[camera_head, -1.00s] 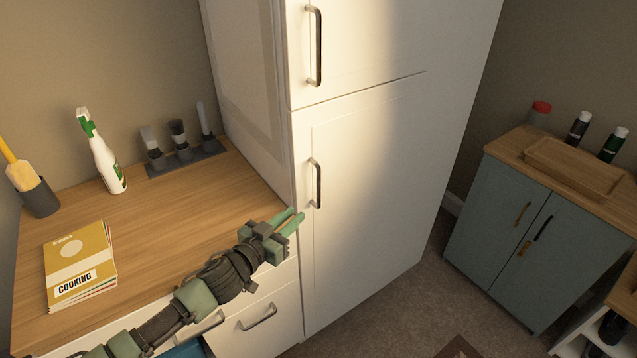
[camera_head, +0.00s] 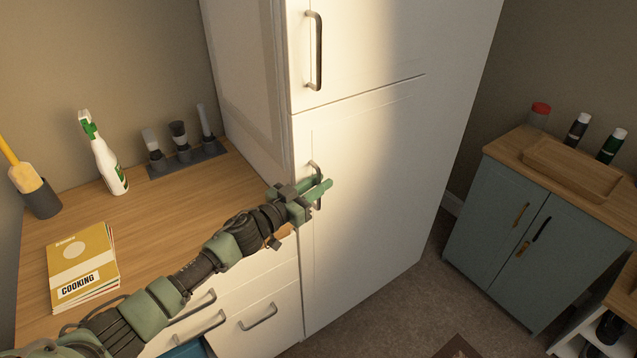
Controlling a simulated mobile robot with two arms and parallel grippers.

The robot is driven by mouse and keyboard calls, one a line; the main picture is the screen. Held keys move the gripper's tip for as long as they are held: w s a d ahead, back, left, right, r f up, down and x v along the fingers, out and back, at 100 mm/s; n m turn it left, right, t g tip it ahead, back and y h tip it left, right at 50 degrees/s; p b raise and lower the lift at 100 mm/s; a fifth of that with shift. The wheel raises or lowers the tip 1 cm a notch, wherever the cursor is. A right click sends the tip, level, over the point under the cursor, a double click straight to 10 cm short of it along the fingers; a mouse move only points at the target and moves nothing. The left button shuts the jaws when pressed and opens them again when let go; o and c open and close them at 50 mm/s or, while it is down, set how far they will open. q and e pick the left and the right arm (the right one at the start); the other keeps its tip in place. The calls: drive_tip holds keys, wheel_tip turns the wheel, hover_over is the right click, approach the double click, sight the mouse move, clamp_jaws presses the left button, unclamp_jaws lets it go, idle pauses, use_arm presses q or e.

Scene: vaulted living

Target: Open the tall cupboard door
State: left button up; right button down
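The tall white cupboard stands in the middle, with an upper door (camera_head: 365,45) and a lower door (camera_head: 365,200), both shut. The upper door has a dark vertical bar handle (camera_head: 319,50). The lower door has a similar handle (camera_head: 318,170) near its left edge, partly covered by my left gripper. My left gripper (camera_head: 323,188) is at this lower handle, its two green fingers pointing right and a little apart, overlapping the bar. I cannot tell whether the fingers touch the handle. My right gripper is out of view.
A wooden counter (camera_head: 190,205) on the left holds a spray bottle (camera_head: 106,160), a cooking book (camera_head: 82,262) and a brush stand (camera_head: 185,160). Drawers with handles (camera_head: 258,317) lie below. A blue-grey cabinet (camera_head: 535,240) stands at right. Floor before the tall cupboard is clear.

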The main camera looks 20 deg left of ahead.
use_arm(q)
clamp_jaws()
idle(1.4)
